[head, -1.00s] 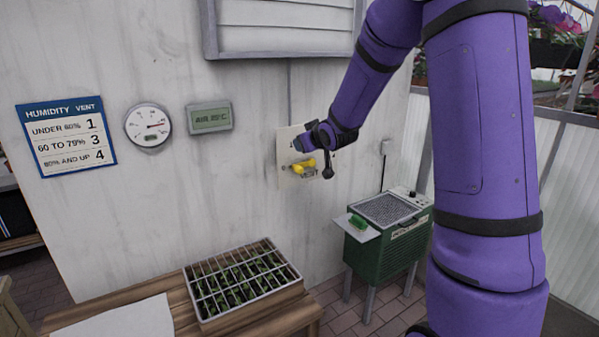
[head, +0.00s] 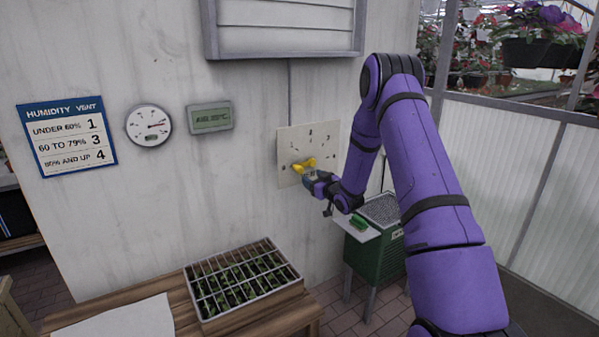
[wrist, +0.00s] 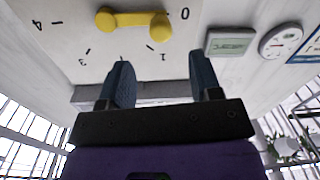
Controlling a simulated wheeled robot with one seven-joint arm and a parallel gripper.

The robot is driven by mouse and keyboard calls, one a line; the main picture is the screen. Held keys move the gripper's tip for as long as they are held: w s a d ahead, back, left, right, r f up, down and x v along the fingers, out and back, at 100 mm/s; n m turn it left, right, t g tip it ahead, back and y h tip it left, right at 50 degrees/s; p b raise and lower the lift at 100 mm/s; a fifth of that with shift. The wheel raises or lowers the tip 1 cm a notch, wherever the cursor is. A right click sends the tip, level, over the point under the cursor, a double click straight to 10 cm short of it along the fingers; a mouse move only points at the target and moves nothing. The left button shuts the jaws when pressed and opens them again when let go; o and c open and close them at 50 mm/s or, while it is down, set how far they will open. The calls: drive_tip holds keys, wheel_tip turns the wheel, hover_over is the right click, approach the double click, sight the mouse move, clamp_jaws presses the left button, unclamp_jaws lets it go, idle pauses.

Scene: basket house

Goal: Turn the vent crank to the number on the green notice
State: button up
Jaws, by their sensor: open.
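The yellow vent crank (head: 303,165) is on a pale wall dial (head: 289,168). In the wrist view the crank (wrist: 135,19) appears upside down, its right end between 0 and 1; the angled view makes its exact setting uncertain. My gripper (head: 312,176) is just below and right of the crank. In the wrist view its fingers (wrist: 160,80) are apart and empty, short of the crank. The wall notice (head: 66,136) is blue and white, not green: under 60% 1, 60 to 79% 3, 80% and up 4. The round gauge (head: 149,125) has a needle pointing right; its figures are unreadable.
A small display (head: 209,117) hangs beside the gauge. A seedling tray (head: 213,310) stands on a wooden bench (head: 285,322) below. A green heater (head: 366,260) stands on the floor under my arm.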

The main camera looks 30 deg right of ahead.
sight(302, 171)
drive_tip(key=w, duration=0.9)
drive_tip(key=shift+w+a, duration=0.1)
drive_tip(key=shift+a, duration=0.25)
clamp_jaws()
